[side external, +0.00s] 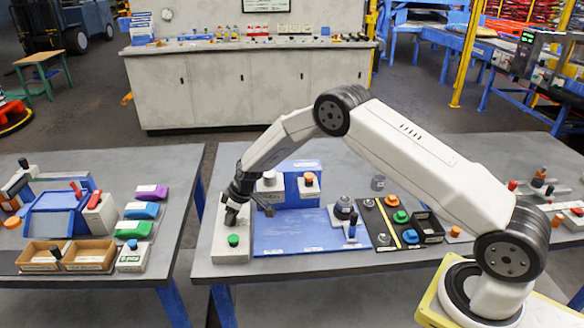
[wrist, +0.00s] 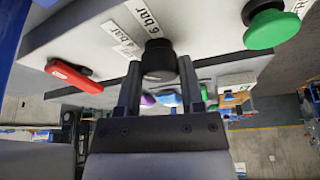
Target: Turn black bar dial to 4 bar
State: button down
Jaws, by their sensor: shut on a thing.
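The black bar dial (wrist: 158,56) is a round dark knob on a pale panel (wrist: 90,30) in the wrist view. My gripper (wrist: 160,78) has one finger on each side of the dial and is shut on it. A "6 bar" label (wrist: 146,16) is just above the dial, and a "4 bar" label (wrist: 117,32) is to its upper left. The dial's pointer mark is not clear, so its setting cannot be told. In the side external view my gripper (side external: 232,213) is at the grey control box (side external: 232,255), and the arm largely hides the dial.
A green button (wrist: 268,26) is right of the dial, and a red lever (wrist: 78,78) is to its left. In the side external view a blue fixture (side external: 298,190) stands close to the right of my gripper. A floor gap separates the left table (side external: 150,165).

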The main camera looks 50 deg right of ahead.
aim_at(242, 226)
jog(key=shift+r, duration=0.1)
jog(key=shift+c, duration=1.1)
grip_release()
jog(key=v, duration=0.7)
jog(key=shift+s+r, duration=0.15)
jog(key=shift+r, duration=0.15)
